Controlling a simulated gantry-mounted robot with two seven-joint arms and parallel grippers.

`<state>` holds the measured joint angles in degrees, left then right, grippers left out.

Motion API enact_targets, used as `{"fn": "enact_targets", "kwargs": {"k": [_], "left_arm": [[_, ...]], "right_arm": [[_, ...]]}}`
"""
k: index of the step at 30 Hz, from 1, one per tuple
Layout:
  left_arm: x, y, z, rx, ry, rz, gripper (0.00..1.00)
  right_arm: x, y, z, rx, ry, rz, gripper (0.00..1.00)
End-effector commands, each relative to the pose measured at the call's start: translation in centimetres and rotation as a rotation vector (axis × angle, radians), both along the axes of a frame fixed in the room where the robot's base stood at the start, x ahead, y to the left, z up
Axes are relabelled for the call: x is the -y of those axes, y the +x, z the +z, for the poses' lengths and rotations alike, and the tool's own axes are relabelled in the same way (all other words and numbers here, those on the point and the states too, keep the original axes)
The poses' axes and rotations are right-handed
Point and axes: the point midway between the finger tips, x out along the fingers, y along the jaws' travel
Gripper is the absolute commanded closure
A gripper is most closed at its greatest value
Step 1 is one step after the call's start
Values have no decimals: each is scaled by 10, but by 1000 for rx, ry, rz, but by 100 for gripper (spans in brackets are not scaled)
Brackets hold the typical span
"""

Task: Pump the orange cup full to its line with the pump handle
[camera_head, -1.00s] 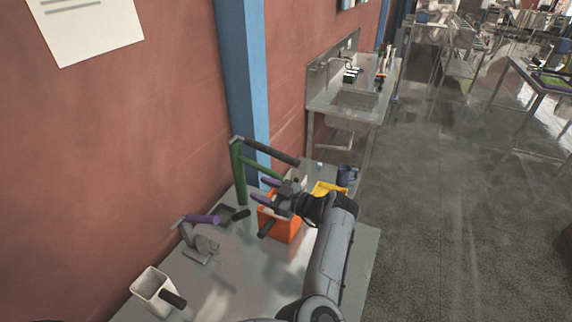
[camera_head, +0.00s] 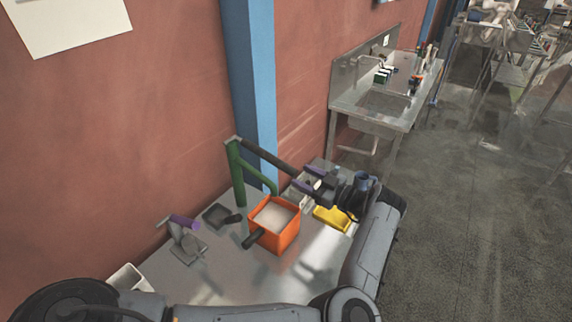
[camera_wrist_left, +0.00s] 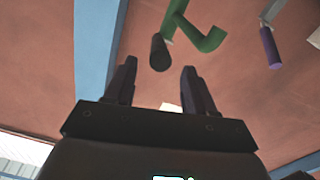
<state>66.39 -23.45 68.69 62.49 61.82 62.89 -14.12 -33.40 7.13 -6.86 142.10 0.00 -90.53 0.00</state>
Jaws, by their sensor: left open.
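The orange cup (camera_head: 276,236) stands on the table below the green spout, with its dark side handle toward the front left. Pale powder (camera_head: 272,215) shows inside it; I cannot make out the line. The pump has a green post (camera_head: 237,175) and a dark pump handle (camera_head: 265,156) sloping down to the right. My left gripper (camera_head: 308,176) is open at the handle's free end. In the left wrist view the pump handle (camera_wrist_left: 159,52) ends between the fingertips or just beyond them; I see no contact. My right gripper is not in view.
A grey device with a purple handle (camera_head: 184,221) and a dark scoop (camera_head: 217,216) stand left of the cup. A white container (camera_head: 128,277) is at the front left. A blue pillar (camera_head: 249,80) rises behind.

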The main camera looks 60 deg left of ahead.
Motion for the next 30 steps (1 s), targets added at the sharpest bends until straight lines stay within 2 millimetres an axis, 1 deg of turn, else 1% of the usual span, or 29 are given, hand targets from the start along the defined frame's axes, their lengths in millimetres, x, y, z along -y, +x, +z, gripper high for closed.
{"fn": "enact_targets", "kwargs": {"k": [6,9,15,21,29,30], "left_arm": [[-34,-15,2,-2,2,2,45],[-49,-21,3,-1,3,2,45],[-70,-29,2,-1,3,1,45],[-79,-33,1,-1,1,-2,45],[-80,-33,1,-1,1,-2,45],[-80,-33,1,0,1,-1,47]], "right_arm": [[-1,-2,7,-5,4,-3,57],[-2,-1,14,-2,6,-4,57],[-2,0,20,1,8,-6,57],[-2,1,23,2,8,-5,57],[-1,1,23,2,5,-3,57],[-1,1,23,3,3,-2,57]]}}
